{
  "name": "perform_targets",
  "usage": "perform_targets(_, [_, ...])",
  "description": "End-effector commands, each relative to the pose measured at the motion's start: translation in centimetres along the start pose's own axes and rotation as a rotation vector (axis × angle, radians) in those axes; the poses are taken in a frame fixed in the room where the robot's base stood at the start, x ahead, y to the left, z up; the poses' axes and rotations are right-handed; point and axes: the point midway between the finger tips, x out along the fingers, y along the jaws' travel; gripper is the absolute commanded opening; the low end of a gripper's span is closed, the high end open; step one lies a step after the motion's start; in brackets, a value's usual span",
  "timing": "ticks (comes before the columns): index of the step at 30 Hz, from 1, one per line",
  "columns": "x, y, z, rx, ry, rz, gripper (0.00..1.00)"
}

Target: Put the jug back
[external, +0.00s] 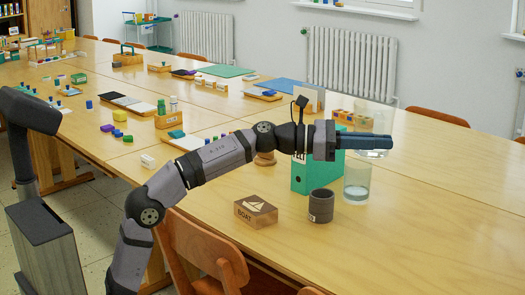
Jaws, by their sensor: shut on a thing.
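A clear glass jug (379,122) shows above and below the dark fingers of my gripper (378,149), which hide its middle. My gripper is shut on this jug and holds it over the right part of the table. A second clear glass vessel (356,185), with some liquid at its bottom, stands upright on the table just below and in front of the fingers. Whether the held jug's base is clear of the table is hard to tell.
A dark cup (321,206), a wooden boat box (256,211) and a green file holder (304,173) stand close below my arm. A wooden tray with colored pieces (342,116) lies behind. The table's right front (430,220) is clear.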

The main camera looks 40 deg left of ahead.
Motion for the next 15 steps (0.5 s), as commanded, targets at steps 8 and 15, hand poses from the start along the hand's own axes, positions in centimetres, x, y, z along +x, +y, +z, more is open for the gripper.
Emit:
perform_targets(8, [-0.6,1.2,1.2,-0.002,0.002,0.012,0.00])
perform_targets(15, [-1.9,3.8,0.5,-0.002,0.002,0.034,0.00])
